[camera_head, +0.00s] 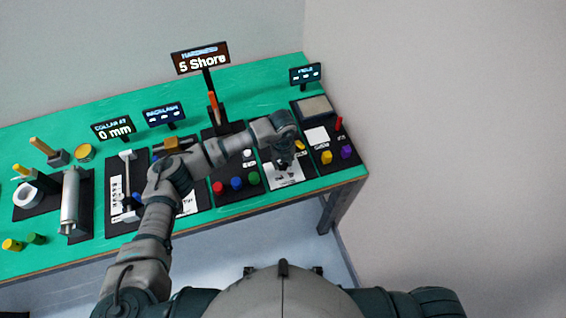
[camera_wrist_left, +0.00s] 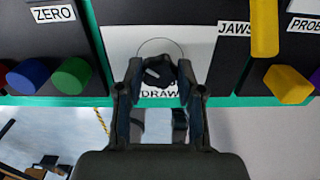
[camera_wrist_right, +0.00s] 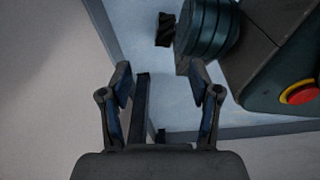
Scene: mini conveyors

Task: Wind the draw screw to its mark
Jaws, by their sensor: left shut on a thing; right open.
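The draw screw is a dark knob (camera_wrist_left: 158,73) with a pale pointer mark on its top, over a white plate (camera_wrist_left: 118,45) with a thin circle and the word DRAW. My left gripper (camera_wrist_left: 160,82) is shut around the knob, with one finger on each side. In the head view my left gripper (camera_head: 283,166) reaches down to the same white plate and hides most of the knob. Any target mark on the dial is not readable. My right gripper (camera_wrist_right: 165,88) is open and empty, away from the table; it does not show in the head view.
Red, blue and green buttons (camera_head: 236,183) stand left of the plate. A yellow block (camera_head: 326,157) and a purple block (camera_head: 346,152) stand right. A hardness sign (camera_head: 200,59) reads 5 Shore and a collar sign (camera_head: 113,129) 0 mm. The table's front edge is close.

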